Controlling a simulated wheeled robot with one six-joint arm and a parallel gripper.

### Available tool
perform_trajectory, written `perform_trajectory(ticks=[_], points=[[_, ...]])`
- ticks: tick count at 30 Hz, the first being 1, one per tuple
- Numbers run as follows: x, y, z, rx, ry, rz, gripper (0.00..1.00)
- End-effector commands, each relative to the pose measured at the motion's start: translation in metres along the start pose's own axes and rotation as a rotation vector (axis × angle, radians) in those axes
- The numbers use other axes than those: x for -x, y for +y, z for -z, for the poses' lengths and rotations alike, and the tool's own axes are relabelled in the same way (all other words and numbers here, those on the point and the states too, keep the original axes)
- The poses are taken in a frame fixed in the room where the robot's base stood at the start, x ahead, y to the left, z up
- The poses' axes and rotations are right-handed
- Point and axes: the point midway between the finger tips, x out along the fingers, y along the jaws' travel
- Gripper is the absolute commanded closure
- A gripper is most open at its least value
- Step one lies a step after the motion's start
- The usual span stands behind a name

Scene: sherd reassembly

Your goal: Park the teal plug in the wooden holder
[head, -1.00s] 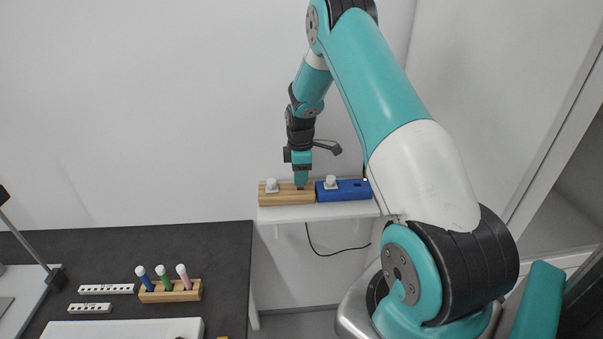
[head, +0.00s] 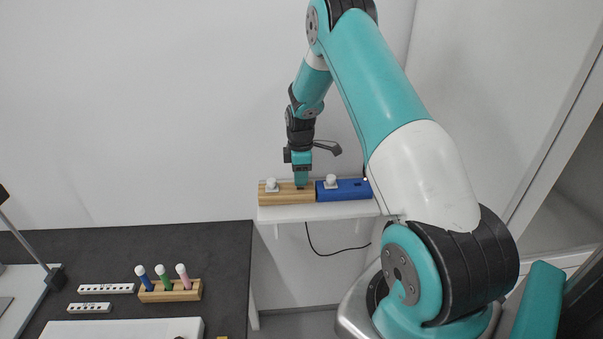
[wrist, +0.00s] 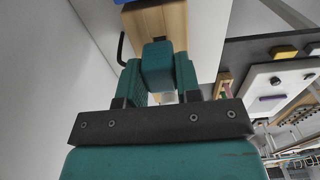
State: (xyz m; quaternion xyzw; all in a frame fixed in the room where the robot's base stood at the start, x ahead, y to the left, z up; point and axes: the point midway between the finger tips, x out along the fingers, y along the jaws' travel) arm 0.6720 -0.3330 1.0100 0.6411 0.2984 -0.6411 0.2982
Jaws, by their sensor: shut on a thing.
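The wooden holder (head: 284,198) lies on a small white wall shelf, left of a blue block (head: 345,190). My gripper (head: 301,179) points down at the right part of the holder. In the wrist view, my gripper (wrist: 160,78) is shut on the teal plug (wrist: 158,62). The plug's far end is against or just over the wood (wrist: 160,22). I cannot tell how deep it sits in the holder. In the head view the plug is hard to tell from my teal fingers.
A white-knobbed piece (head: 271,186) stands on the holder's left end, and another (head: 330,182) on the blue block. A dark table (head: 200,240) at the lower left carries a wooden rack (head: 172,293) with blue, green and pink pegs, and white strips (head: 106,289).

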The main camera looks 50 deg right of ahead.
Motion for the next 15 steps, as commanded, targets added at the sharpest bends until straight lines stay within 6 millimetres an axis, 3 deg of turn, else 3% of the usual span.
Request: perform_trajectory(ticks=[15], points=[[-0.0084, 0.0002, 0.0001, 0.000, 0.000, 0.000, 0.91]])
